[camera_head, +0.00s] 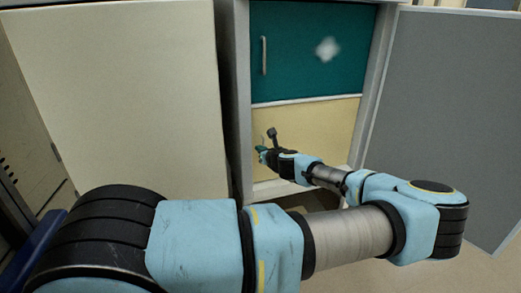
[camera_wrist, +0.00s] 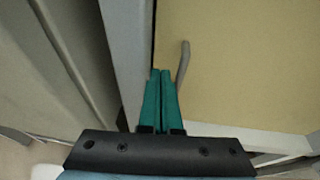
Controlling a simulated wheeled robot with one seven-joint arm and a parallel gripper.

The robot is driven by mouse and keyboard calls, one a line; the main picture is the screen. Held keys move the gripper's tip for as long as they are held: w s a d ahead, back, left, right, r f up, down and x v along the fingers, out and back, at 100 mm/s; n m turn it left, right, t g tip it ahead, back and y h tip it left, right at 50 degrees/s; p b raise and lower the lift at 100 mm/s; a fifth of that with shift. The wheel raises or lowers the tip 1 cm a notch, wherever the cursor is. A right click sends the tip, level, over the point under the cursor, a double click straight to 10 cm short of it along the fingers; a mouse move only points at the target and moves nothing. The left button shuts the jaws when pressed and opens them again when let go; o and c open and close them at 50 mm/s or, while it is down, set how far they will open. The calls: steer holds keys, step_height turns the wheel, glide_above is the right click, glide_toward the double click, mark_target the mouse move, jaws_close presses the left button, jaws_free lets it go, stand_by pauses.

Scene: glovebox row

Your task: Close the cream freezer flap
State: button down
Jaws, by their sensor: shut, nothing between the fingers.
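The cream freezer flap (camera_head: 320,120) sits below a teal door in the cabinet, and its face looks about flush with the frame in the head view. It fills the upper right of the wrist view (camera_wrist: 250,70). A grey bar handle (camera_wrist: 183,62) is near the flap's left edge. My gripper (camera_head: 262,151) is in front of the flap's left side. In the wrist view its teal fingers (camera_wrist: 160,72) are together and empty, with the tips just left of the handle's lower end. I cannot tell whether they touch the flap.
The teal door (camera_head: 305,50) above looks shut. A large cream panel (camera_head: 120,100) stands at the left and a grey panel (camera_head: 440,110) at the right. The cabinet's grey side post (camera_wrist: 128,60) is close to the fingers' left.

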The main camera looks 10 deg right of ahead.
steer(key=a+b+v, duration=0.1)
steer(key=v, duration=0.8)
steer(key=s+a+f+n+g+y+p, duration=0.1)
steer(key=s+a+f+n+g+p, duration=0.15)
steer(key=s+a+n+g, duration=0.45)
steer(key=s+a+f+n+g+y+p, duration=0.1)
steer(key=s+a+f+n+g, duration=0.25)
steer(key=a+n, duration=0.7)
steer(key=s+a+r+n+h+p, duration=0.1)
steer(key=s+r+n, duration=0.1)
steer(key=r+n, duration=0.3)
steer(key=s+a+r+n+g+h+p, duration=0.1)
steer(key=s+r+n+h, duration=0.1)
steer(key=r, duration=0.8)
steer(key=s+a+r+n+g+h+p, duration=0.1)
steer(key=s+r+n+h, duration=0.1)
steer(key=s+r+n, duration=0.2)
step_height(320, 180, up, 4)
steer(key=n, duration=0.3)
steer(key=shift+a+n+p, duration=0.3)
steer(key=shift+n, duration=0.05)
steer(key=c, duration=1.6)
jaws_free()
steer(key=shift+f, duration=0.1)
